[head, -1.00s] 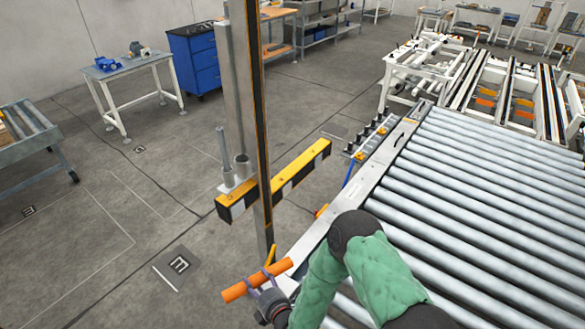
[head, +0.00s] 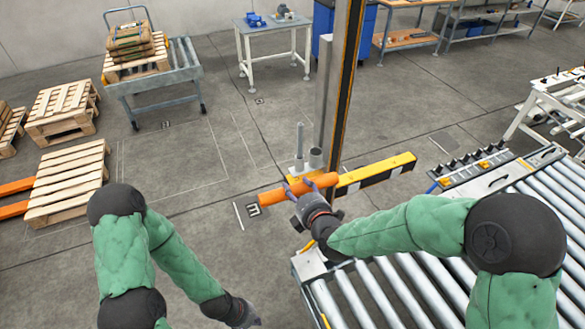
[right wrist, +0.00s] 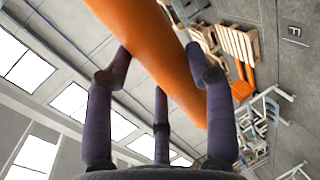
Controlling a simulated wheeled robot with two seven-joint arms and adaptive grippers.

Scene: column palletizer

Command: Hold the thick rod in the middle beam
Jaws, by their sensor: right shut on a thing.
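The thick orange rod (head: 272,197) lies nearly level in my right gripper (head: 308,189), its right end slightly higher. In the right wrist view, the fingers (right wrist: 160,100) close around the rod (right wrist: 150,40). The yellow, black and white beam (head: 378,172) crosses the column. The rod overlaps the beam's left part in the head view; I cannot tell whether they touch. A thin grey rod (head: 299,142) and a short grey tube (head: 316,157) stand upright at the beam's left end. My left gripper (head: 248,318) is low, near the bottom edge; its fingers are unclear.
The tall column (head: 343,90) rises behind the rod. A roller conveyor (head: 400,290) fills the lower right. Wooden pallets (head: 68,180) and a cart (head: 160,85) stand at left. The floor between them and the beam is clear.

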